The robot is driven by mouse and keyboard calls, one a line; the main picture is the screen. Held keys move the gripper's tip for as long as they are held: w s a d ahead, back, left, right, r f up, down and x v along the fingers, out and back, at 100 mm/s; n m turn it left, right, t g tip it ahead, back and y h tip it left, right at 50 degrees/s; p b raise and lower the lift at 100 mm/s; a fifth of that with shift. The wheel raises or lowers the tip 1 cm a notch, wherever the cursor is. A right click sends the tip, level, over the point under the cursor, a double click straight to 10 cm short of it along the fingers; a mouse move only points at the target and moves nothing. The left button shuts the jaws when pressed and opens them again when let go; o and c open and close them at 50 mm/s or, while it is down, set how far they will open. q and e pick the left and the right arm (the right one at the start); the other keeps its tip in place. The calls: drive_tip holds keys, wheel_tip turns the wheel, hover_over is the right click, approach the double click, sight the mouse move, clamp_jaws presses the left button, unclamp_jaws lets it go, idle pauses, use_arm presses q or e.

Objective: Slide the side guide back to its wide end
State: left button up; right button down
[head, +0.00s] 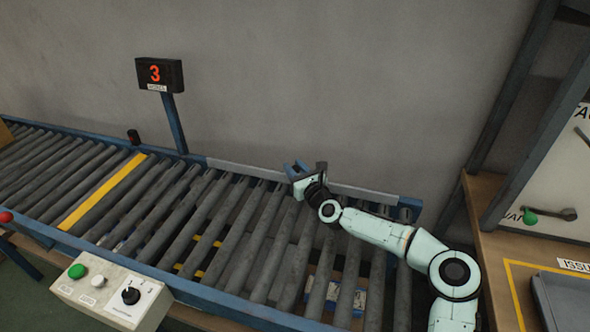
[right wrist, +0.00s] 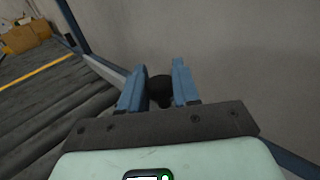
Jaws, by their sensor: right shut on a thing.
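The side guide (head: 362,192) is a long pale grey rail along the far edge of the roller conveyor, by the wall. My right gripper (head: 298,170) is at this rail, its blue fingers over the far edge. In the right wrist view, a round dark knob (right wrist: 160,90) sits between the two blue fingers of the same gripper (right wrist: 159,84). The gripper is shut on this knob. In the head view the gripper hides the knob and part of the rail. My left gripper is not in view.
The conveyor rollers (head: 190,205) are clear near the gripper; a yellow strip (head: 100,191) crosses them at left. A display reading 3 (head: 159,74) stands on a post behind. A control box (head: 108,293) is at the front. A wooden bench (head: 497,262) is at right.

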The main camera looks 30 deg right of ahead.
drive_tip(key=c, duration=0.9)
unclamp_jaws()
drive_tip(key=shift+w+d+r, duration=0.1)
drive_tip(key=shift+d+r, duration=0.15)
drive_tip(key=shift+r, duration=0.2)
drive_tip(key=shift+a+f, duration=0.1)
drive_tip(key=shift+f, duration=0.05)
use_arm(q)
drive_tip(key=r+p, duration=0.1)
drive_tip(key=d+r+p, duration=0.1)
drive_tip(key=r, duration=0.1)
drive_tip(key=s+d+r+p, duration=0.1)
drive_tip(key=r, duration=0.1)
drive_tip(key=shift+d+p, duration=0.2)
drive_tip(key=shift+p, duration=0.2)
use_arm(e)
drive_tip(key=s, duration=0.9)
drive_tip(key=s+a, duration=0.1)
drive_tip(key=s, duration=0.3)
drive_tip(key=shift+s, duration=0.2)
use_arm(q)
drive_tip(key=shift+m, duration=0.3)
